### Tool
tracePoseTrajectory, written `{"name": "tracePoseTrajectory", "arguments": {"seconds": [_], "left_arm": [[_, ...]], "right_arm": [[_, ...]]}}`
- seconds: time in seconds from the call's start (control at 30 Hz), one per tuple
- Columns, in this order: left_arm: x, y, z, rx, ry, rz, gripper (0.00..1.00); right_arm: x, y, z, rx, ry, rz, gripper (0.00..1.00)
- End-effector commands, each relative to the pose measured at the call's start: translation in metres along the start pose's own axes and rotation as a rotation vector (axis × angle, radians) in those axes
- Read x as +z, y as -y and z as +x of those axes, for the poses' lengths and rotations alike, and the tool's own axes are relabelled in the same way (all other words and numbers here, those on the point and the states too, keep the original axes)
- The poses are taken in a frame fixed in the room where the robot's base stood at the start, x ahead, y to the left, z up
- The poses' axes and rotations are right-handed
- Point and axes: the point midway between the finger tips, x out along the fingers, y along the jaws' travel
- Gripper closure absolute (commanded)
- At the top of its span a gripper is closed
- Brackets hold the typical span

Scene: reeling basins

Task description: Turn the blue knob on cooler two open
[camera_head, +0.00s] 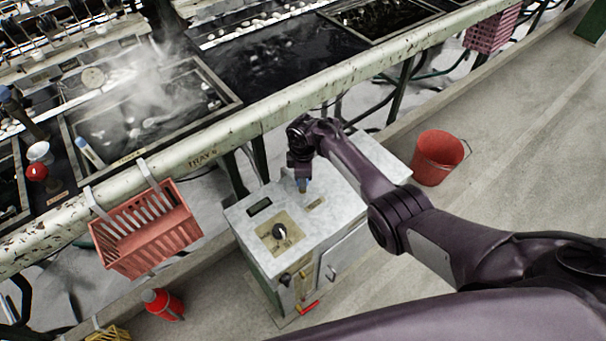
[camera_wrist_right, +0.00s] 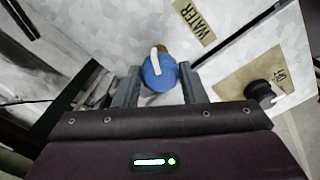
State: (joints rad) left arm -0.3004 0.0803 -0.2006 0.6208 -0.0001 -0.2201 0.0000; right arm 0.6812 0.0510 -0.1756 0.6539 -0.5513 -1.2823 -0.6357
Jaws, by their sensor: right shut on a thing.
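The blue knob (camera_wrist_right: 159,75) sits on the top of the white marbled cooler cabinet (camera_head: 241,218), beside a tan label reading WATER (camera_wrist_right: 194,25). It has a pale pointer bar across it. My right gripper (camera_wrist_right: 158,86) is shut on the knob, with one finger on each side of it. In the head view my right gripper (camera_head: 302,183) points down at the cabinet top and mostly hides the knob. My left gripper is in neither view.
A black dial (camera_head: 279,231) is on the cabinet top. A red bucket (camera_head: 437,157) stands on the floor to the right. A coral basket (camera_head: 148,232) hangs from the green rail (camera_head: 230,128). Steaming basins lie behind it. A red bottle (camera_head: 162,303) stands at lower left.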

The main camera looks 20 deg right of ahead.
Motion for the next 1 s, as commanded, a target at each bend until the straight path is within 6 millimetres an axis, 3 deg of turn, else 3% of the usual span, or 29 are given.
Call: {"name": "tracePoseTrajectory", "arguments": {"seconds": [0.5,1.0], "left_arm": [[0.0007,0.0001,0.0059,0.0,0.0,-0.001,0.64],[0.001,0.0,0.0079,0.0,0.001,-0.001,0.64]], "right_arm": [[-0.0001,-0.0006,0.0006,0.001,0.001,-0.395,0.85],[-0.0008,0.0001,0.0004,0.0,-0.001,-0.506,0.85]]}}
